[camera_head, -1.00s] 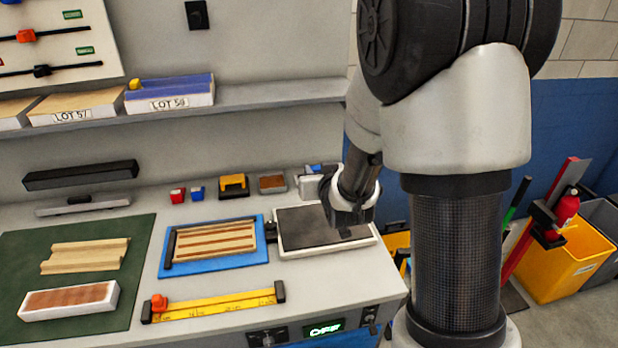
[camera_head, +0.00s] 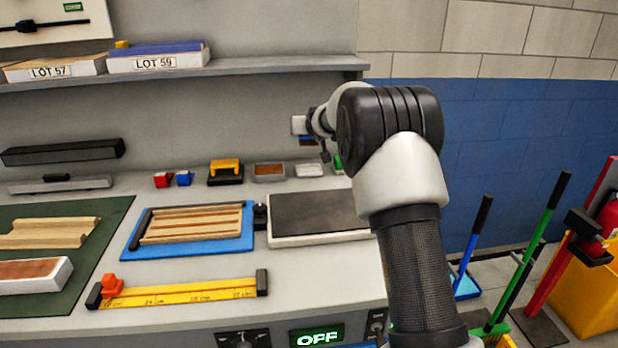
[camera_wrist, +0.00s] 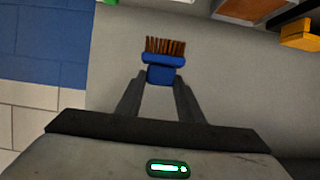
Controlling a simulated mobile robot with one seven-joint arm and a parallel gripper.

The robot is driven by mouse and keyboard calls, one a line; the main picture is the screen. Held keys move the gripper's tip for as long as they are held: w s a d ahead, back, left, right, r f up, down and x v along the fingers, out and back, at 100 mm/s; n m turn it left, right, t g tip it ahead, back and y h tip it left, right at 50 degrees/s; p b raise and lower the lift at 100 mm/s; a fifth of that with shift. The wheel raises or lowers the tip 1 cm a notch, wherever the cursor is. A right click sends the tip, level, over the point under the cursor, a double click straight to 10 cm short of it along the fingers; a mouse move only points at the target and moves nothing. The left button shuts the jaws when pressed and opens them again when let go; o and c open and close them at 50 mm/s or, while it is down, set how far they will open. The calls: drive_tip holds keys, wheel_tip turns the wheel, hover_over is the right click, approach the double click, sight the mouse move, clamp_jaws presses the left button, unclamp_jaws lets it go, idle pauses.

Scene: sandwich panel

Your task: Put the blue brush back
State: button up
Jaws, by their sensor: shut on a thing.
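The blue brush, with brown bristles, shows in the wrist view (camera_wrist: 163,60). My gripper (camera_wrist: 161,78) is shut on its blue body, one dark finger at each side, with the bristles pointing away from the hand. In the head view my gripper (camera_head: 314,140) is raised in front of the grey back wall, above the rear right of the bench. A small brown and blue patch beside it appears to be the brush (camera_head: 307,141). The rest of the brush is too small to make out there.
A dark-topped plate (camera_head: 318,214) lies on the bench below my arm. A row of small items stands behind it, including a yellow-handled block (camera_head: 225,172) and a brown-topped block (camera_head: 269,172). A shelf (camera_head: 285,66) runs above. Brooms and a yellow bin (camera_head: 590,290) stand right.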

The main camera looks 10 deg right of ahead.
wheel_tip(320, 180, down, 9)
drive_tip(key=shift+f+b, duration=0.2)
drive_tip(key=shift+b, duration=0.85)
drive_tip(key=shift+f, duration=0.2)
drive_tip(key=o, duration=1.1)
